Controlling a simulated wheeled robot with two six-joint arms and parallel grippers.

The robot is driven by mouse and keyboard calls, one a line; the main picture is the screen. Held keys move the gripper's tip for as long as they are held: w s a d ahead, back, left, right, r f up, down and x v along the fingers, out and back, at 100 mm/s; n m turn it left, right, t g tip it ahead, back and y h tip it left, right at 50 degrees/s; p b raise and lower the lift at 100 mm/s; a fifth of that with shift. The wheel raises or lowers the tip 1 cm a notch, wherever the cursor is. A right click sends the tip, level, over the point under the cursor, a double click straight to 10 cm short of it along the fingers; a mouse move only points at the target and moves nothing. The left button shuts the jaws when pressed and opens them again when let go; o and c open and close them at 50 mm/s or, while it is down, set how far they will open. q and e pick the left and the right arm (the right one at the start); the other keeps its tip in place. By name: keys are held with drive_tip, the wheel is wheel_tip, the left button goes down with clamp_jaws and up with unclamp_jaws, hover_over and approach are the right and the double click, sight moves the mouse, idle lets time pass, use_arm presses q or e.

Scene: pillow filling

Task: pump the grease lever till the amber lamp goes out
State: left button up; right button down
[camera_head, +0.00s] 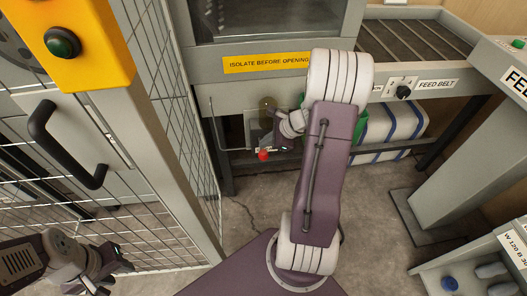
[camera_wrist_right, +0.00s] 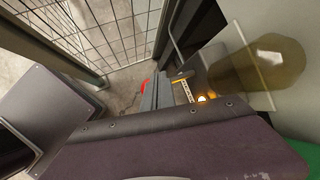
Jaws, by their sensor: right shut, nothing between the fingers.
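The grease lever's red knob (camera_head: 263,155) shows low on the machine front, below a clear guard plate and an amber grease reservoir (camera_head: 266,102). My right gripper (camera_head: 270,142) is shut and empty, close by the knob. In the right wrist view the grey fingers (camera_wrist_right: 158,88) are together and the red knob (camera_wrist_right: 146,86) shows just beside them, partly hidden; I cannot tell whether they touch. The amber lamp (camera_wrist_right: 202,99) glows in that view, below the reservoir (camera_wrist_right: 258,68). My left gripper (camera_head: 112,268) is low at the left, away from the lever; its finger gap is unclear.
A mesh fence (camera_head: 180,120) with a black door handle (camera_head: 65,145) stands at the left. A yellow box with a green button (camera_head: 62,42) is above it. The feed belt (camera_head: 415,40) runs at the upper right. Striped sacks (camera_head: 395,122) lie beneath it. Concrete floor is open below.

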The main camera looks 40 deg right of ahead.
sight(267, 157)
drive_tip(key=shift+s+f+b, duration=0.1)
drive_tip(key=shift+f+b, duration=0.35)
drive_tip(key=shift+s+a+f+b, duration=0.15)
drive_tip(key=shift+s+f+b, duration=0.05)
drive_tip(key=shift+f+b, duration=0.7)
drive_tip(key=shift+s+a+f+b, duration=0.1)
drive_tip(key=shift+s+f+b, duration=0.15)
drive_tip(key=shift+f+b, duration=0.65)
drive_tip(key=shift+s+a+f+b, duration=0.15)
drive_tip(key=shift+s+f+b, duration=0.05)
drive_tip(key=shift+f+b, duration=0.7)
idle(2.1)
drive_tip(key=shift+r, duration=0.1)
idle(0.4)
drive_tip(key=shift+w+d+r+p, duration=0.1)
drive_tip(key=shift+w+r+p, duration=0.15)
drive_tip(key=shift+r+p, duration=0.8)
drive_tip(key=shift+w+d+r+p, duration=0.15)
drive_tip(key=shift+w+r+p, duration=0.1)
drive_tip(key=shift+r+p, duration=0.75)
drive_tip(key=shift+w+d+r+p, duration=0.1)
drive_tip(key=shift+w+r+p, duration=0.15)
drive_tip(key=shift+r+p, duration=0.8)
drive_tip(key=r+p, duration=0.3)
drive_tip(key=w+r+p, duration=0.1)
drive_tip(key=p, duration=0.1)
drive_tip(key=shift+d+r, duration=0.3)
drive_tip(key=shift+r, duration=0.05)
